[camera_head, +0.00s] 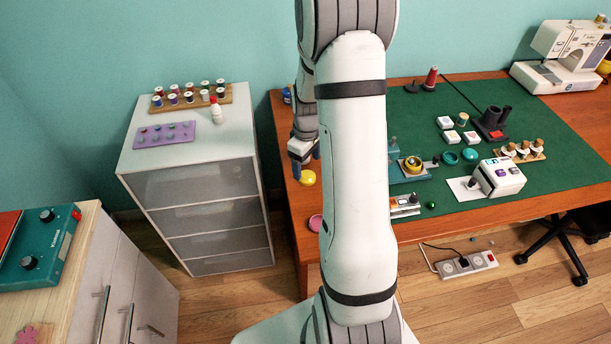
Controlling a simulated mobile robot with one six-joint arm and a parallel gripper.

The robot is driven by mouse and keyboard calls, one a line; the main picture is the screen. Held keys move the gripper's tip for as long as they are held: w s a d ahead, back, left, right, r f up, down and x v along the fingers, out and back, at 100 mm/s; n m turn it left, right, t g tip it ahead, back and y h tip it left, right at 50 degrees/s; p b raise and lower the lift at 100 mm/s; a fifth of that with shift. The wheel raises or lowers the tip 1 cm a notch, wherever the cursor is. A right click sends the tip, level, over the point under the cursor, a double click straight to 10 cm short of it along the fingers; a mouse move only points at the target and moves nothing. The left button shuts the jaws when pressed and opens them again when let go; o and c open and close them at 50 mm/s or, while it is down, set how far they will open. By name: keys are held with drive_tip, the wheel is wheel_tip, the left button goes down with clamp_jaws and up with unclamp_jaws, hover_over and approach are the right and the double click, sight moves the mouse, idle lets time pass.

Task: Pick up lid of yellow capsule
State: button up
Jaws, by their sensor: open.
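A small round yellow piece (308,178), which looks like the yellow capsule's lid, lies on the left end of the brown table (289,203). I cannot tell the exact height over the yellow piece. Another round yellow part (412,163) sits in a small device on the green mat, right of my arm. My arm hides the middle-left of the table.
A pink round piece (315,222) lies near the table's front edge. The green mat (545,125) holds a white device (501,176), several white boxes and a teal ball (470,155). A white drawer unit (200,205) with spools stands left of the table, across a gap.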

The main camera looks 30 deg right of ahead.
sight(309, 175)
drive_tip(key=f, duration=0.5)
drive_tip(key=shift+s+d, duration=0.1)
drive_tip(key=shift+d, duration=0.1)
drive_tip(key=shift+r, duration=0.1)
drive_tip(key=shift+c, duration=0.4)
drive_tip(key=c, duration=1)
drive_tip(key=shift+o, duration=0.2)
